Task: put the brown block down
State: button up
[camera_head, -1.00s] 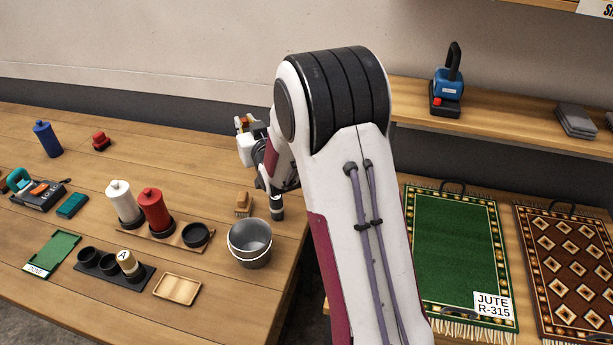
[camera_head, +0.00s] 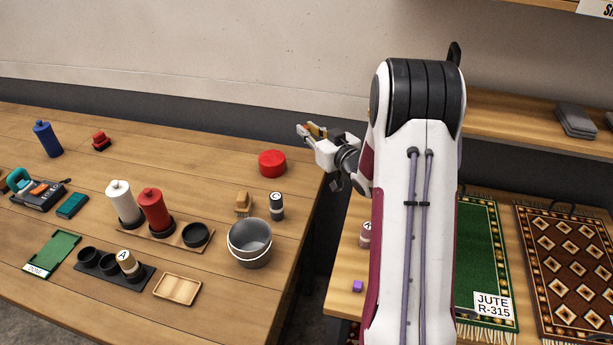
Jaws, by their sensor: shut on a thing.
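My gripper (camera_head: 308,131) is in the air above the back right part of the left table, to the left of my arm's elbow. It is shut on a small yellow-brown piece, the brown block (camera_head: 317,130), of which only part shows between the fingers. The block is clear of the tabletop. Its full shape and its underside are hidden by the gripper.
Below on the wooden table (camera_head: 215,285) are a red round thing (camera_head: 271,163), a brown brush (camera_head: 243,203), a dark bottle (camera_head: 277,206) and a metal bucket (camera_head: 249,243). The back middle is clear. A purple cube (camera_head: 357,286) lies on the right table.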

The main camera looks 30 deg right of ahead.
send_over(310, 180)
jog(key=shift+f, duration=2.65)
jog(key=shift+f, duration=3.1)
jog(key=shift+f, duration=0.15)
jog(key=shift+f, duration=1.7)
jog(key=shift+f, duration=0.2)
jog(key=o, duration=0.7)
jog(key=shift+c, duration=0.2)
jog(key=shift+r, duration=0.2)
